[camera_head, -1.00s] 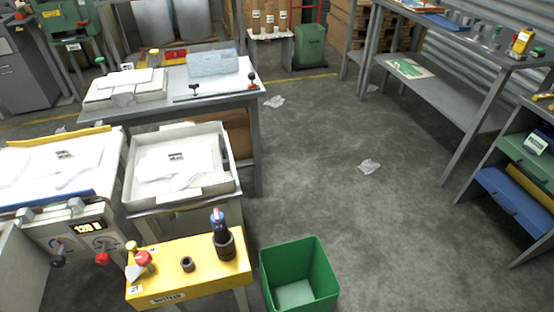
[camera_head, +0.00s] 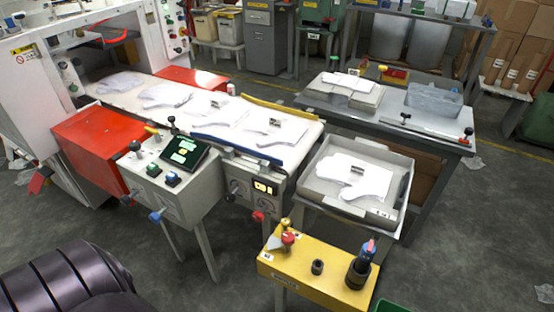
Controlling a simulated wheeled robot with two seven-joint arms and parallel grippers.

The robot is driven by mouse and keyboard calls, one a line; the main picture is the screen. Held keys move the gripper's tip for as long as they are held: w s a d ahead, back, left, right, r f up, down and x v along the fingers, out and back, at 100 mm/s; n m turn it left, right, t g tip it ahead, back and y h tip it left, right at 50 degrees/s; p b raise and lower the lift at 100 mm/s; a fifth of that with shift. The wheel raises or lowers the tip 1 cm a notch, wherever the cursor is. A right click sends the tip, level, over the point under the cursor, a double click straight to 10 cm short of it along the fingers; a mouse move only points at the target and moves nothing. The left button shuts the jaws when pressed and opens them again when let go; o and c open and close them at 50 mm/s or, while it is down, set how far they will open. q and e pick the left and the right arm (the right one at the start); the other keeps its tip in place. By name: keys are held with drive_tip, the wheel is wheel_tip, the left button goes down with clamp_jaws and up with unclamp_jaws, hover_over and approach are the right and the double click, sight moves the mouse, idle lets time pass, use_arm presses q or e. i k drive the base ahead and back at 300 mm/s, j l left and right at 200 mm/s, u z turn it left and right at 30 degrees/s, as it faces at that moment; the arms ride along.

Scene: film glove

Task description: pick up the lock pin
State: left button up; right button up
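I cannot tell for sure which piece is the lock pin. A small yellow stand (camera_head: 338,279) at the bottom, right of centre, carries several small parts. A red-knobbed piece (camera_head: 288,238) stands at its left end, with a yellow knob (camera_head: 285,223) just behind it. A dark socket (camera_head: 317,267) is in the middle. At the right end a dark cup (camera_head: 357,275) holds a tool with a blue and pink top (camera_head: 368,249). Neither of my grippers is in view. A dark rounded part of my own body shows at the lower left.
A control box (camera_head: 172,180) with a screen stands left of the stand. Behind are a conveyor (camera_head: 228,127) with white glove shapes, a grey tray (camera_head: 399,202) and a grey table (camera_head: 400,125). A green bin (camera_head: 390,306) barely shows. Floor is open at right.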

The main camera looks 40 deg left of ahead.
sight(285, 222)
drive_tip(key=u, duration=1)
